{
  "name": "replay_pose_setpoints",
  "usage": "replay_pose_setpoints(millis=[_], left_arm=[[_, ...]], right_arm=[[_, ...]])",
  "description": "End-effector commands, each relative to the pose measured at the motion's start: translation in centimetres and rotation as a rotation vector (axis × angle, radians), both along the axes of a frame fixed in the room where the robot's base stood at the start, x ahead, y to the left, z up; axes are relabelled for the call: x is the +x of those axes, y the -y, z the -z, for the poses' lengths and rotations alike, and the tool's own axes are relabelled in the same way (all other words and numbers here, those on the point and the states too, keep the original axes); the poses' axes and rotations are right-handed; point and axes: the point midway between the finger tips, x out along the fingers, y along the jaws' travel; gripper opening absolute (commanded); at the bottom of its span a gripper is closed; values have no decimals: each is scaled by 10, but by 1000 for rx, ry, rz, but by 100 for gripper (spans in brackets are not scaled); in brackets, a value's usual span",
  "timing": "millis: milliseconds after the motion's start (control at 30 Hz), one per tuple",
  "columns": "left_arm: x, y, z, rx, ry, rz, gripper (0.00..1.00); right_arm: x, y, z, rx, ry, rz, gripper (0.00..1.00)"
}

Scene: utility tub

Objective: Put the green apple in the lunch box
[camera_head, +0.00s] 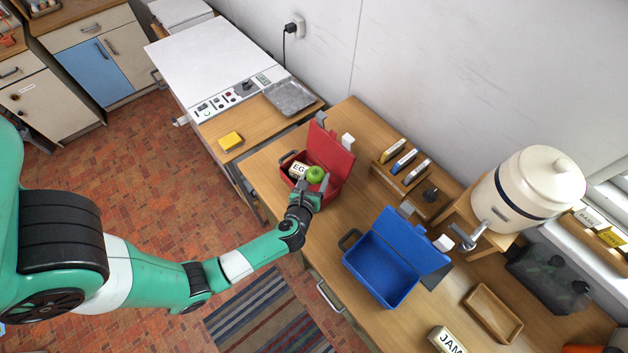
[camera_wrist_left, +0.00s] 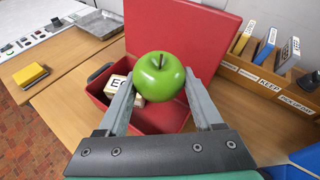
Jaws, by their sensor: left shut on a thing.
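The green apple (camera_head: 315,175) is held between the fingertips of my left gripper (camera_head: 308,188), over the front of the open red lunch box (camera_head: 338,166). In the left wrist view the apple (camera_wrist_left: 159,76) sits between the two grey fingers, with the red box (camera_wrist_left: 160,118) behind and below it. A cream block lettered "EG" (camera_head: 298,169) lies inside the red box, partly hidden in the wrist view. An open blue lunch box (camera_head: 374,272) stands to the right, empty as far as I see. My right gripper is not in view.
A cream block lettered "JAM" (camera_head: 446,340) and a wooden tray (camera_head: 493,313) are at the lower right. A rack of labelled items (camera_head: 402,166) stands behind the boxes. A large cream urn (camera_head: 530,190) stands at the right. A yellow sponge-like block (camera_head: 230,141) lies at the left.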

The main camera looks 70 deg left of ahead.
Motion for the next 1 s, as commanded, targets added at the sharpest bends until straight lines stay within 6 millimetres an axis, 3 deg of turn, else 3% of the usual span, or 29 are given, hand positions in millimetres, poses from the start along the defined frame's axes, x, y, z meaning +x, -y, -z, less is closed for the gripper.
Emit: replay_pose_setpoints(millis=[33, 100, 367, 600, 1000], left_arm=[[2, -10, 18, 1, -2, -5, 5], [6, -19, 28, 1, -1, -4, 5], [10, -29, 39, 1, 0, 1, 5], [12, -32, 74, 1, -1, 3, 5], [12, -32, 78, 1, 1, 2, 5]], right_arm=[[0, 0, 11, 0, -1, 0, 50], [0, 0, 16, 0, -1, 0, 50], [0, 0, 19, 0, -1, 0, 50], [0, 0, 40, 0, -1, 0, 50], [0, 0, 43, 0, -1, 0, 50]])
